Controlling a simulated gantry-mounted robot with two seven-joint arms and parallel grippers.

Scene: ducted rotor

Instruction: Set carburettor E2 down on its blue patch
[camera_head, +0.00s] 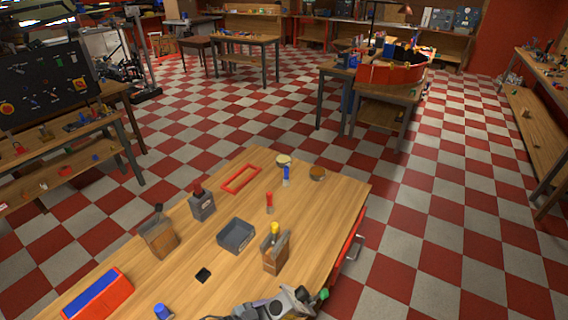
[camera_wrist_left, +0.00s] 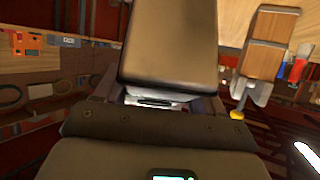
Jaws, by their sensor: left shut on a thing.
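My left gripper (camera_wrist_left: 165,102) is shut on a large dark brown, boxy thing (camera_wrist_left: 172,48), seen close up in the left wrist view. No label shows on it, so I cannot confirm that it is carburettor E2. In the head view, grey and dark metal parts (camera_head: 275,304) with a green tip show at the bottom edge of the table; the grip there is unclear. My right gripper is not in view. A blue surface (camera_head: 95,292) lies in a red frame at the table's near left; I cannot tell whether it is the blue patch.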

